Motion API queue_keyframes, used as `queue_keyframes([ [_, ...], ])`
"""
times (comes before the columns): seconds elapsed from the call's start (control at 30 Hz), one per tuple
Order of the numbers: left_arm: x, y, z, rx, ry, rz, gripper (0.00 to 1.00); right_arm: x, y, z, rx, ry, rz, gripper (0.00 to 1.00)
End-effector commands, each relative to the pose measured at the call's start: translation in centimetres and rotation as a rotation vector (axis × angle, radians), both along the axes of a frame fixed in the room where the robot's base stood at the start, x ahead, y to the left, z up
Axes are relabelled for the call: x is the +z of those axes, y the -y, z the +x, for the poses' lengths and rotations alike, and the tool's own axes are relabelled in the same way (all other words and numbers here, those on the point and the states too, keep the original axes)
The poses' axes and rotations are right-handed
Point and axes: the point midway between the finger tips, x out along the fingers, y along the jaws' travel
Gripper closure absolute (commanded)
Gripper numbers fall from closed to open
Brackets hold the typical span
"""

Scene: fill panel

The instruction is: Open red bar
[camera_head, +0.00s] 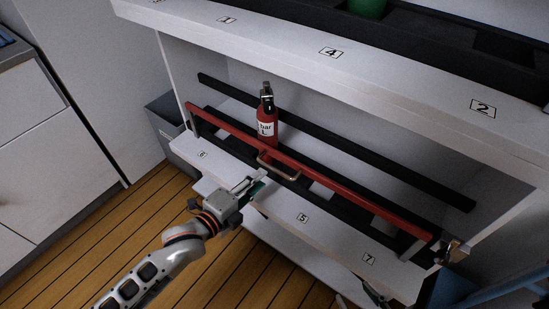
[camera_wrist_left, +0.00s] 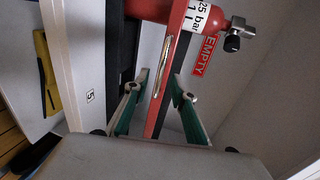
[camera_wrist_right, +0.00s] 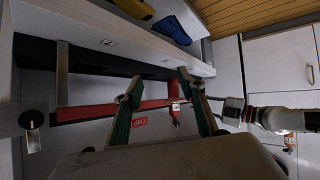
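The long red bar (camera_head: 340,187) runs across the front of the white shelf compartment, with a metal handle (camera_head: 277,166) near its middle. The bar (camera_wrist_left: 158,105) and handle (camera_wrist_left: 163,65) also show in the left wrist view. My left gripper (camera_head: 262,183) is just in front of the handle. Its green fingers (camera_wrist_left: 160,76) are open, with the handle in line with the gap; I cannot tell contact. My right gripper (camera_wrist_right: 160,80) is open and points toward the bar (camera_wrist_right: 95,111), seemingly with nothing between its fingers. It is mostly hidden in the head view, low at right.
A red bottle (camera_head: 267,115) with a white label stands behind the bar. A metal latch (camera_head: 452,252) sits at the bar's right end, also seen in the right wrist view (camera_wrist_right: 33,138). A numbered white ledge (camera_head: 300,208) runs below the bar. Wooden floor is open at left.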

Motion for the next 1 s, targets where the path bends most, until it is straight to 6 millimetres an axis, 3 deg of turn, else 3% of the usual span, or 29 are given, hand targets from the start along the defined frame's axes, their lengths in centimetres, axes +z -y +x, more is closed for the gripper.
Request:
queue_keyframes([
  [0.53,-1.6,4.0,5.4,0.000,0.001,0.002,0.75,0.2,-1.8,0.1,-0.002,0.009,0.064,0.60],
  [0.73,-1.4,4.5,6.2,-0.001,0.004,0.002,0.75,1.7,-2.5,1.2,-0.003,0.044,0.089,0.60],
  [0.93,-1.3,4.5,6.2,-0.001,0.005,0.002,0.75,1.7,-2.5,1.3,-0.008,0.044,0.092,0.60],
  [1.0,-1.3,4.5,6.2,-0.001,0.005,0.002,0.90,1.6,-2.4,1.2,-0.009,0.041,0.092,0.60],
])
